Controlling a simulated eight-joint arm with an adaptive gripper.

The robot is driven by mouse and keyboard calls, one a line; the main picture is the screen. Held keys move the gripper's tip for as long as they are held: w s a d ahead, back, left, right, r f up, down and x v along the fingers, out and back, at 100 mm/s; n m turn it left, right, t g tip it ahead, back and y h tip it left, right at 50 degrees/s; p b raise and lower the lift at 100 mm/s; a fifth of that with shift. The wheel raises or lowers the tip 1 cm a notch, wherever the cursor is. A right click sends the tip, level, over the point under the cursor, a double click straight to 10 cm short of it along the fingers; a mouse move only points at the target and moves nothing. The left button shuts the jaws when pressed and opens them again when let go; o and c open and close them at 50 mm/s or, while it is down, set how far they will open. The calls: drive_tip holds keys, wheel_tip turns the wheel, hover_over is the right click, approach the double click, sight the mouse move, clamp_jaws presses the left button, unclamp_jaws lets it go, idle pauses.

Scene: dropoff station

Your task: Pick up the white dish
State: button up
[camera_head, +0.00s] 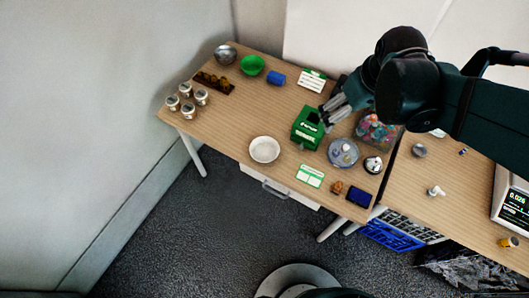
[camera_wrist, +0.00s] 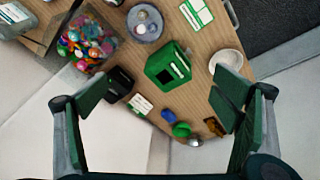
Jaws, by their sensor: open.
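The white dish (camera_head: 264,149) is a shallow round bowl near the front edge of the wooden table, left of the green box. It looks empty. In the wrist view the white dish (camera_wrist: 226,62) is at the upper right, just beyond the right finger and partly close to its tip. My gripper (camera_head: 333,112) is above the table, over the right side of the green box, up and to the right of the dish. In the wrist view my gripper (camera_wrist: 160,92) has its fingers wide apart with nothing between them held.
The green box (camera_head: 307,128) stands right of the dish. A grey plate (camera_head: 343,153) with small items and a bin of colourful things (camera_head: 377,131) are further right. A green bowl (camera_head: 252,65), blue cylinder (camera_head: 276,78) and several jars (camera_head: 187,110) are at the back and left. Bare wood surrounds the dish's left.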

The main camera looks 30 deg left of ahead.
drive_tip(key=s+a+f+n+g+b, duration=0.2)
drive_tip(key=a+f+n, duration=0.3)
drive_tip(key=a+f, duration=0.75)
drive_tip(key=n+h+b, duration=0.2)
drive_tip(key=n, duration=0.1)
hover_over(264, 152)
wheel_tip(264, 152, down, 8)
drive_tip(key=shift+f+g, duration=0.25)
drive_tip(key=shift+g, duration=0.15)
drive_tip(key=shift+w+a, duration=0.1)
drive_tip(key=shift+f+b, duration=0.35)
drive_tip(key=shift+f, duration=0.95)
drive_tip(key=shift+f, duration=0.1)
drive_tip(key=shift+d+f+b, duration=0.2)
drive_tip(key=shift+f+b, duration=0.55)
drive_tip(key=shift+f, duration=1.75)
